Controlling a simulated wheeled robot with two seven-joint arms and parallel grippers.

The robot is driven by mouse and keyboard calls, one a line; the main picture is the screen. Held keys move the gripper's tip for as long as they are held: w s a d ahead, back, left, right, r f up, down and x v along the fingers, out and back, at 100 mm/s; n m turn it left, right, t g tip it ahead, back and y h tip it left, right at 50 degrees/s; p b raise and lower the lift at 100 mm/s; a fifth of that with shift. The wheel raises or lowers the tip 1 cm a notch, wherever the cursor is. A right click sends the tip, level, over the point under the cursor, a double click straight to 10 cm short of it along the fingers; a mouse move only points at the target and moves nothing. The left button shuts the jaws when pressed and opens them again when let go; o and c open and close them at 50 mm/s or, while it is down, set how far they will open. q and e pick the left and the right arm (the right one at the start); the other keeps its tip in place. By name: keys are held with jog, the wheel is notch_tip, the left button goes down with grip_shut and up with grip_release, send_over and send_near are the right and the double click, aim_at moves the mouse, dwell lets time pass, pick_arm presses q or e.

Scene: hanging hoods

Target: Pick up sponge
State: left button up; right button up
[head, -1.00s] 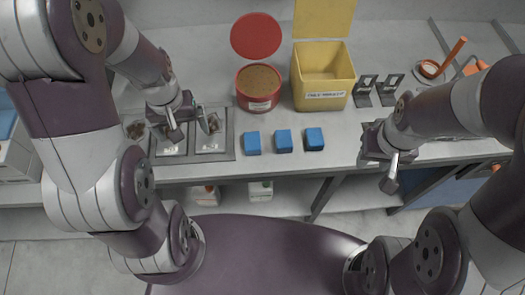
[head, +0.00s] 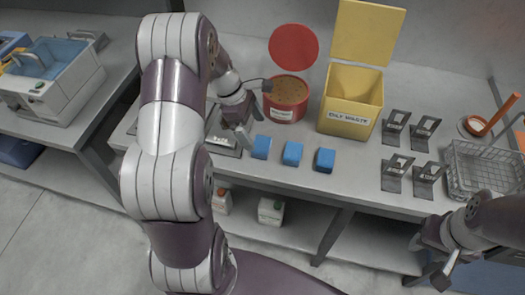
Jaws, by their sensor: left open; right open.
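Three blue sponges lie in a row near the front edge of the bench in the head view: a left sponge (head: 261,147), a middle sponge (head: 292,153) and a right sponge (head: 325,160). My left gripper (head: 246,136) is open, just above and to the left of the left sponge, and I cannot tell whether it touches it. My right gripper (head: 424,262) is open and empty, low at the right, in front of the bench and well away from the sponges.
A red tub (head: 285,98) with its lid up and a yellow bin (head: 352,101) with its lid open stand behind the sponges. Metal stands (head: 396,172) and a wire basket (head: 482,169) are to the right. A tray (head: 222,138) is partly hidden behind my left arm.

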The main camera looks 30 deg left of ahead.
aim_at(261, 144)
pick_arm(q)
jog(key=x, duration=0.6)
jog(key=shift+s+f, duration=0.15)
jog(key=shift+d+f, duration=0.1)
jog(key=shift+d, duration=0.15)
jog(key=shift+c, duration=0.3)
jog(key=c, duration=1)
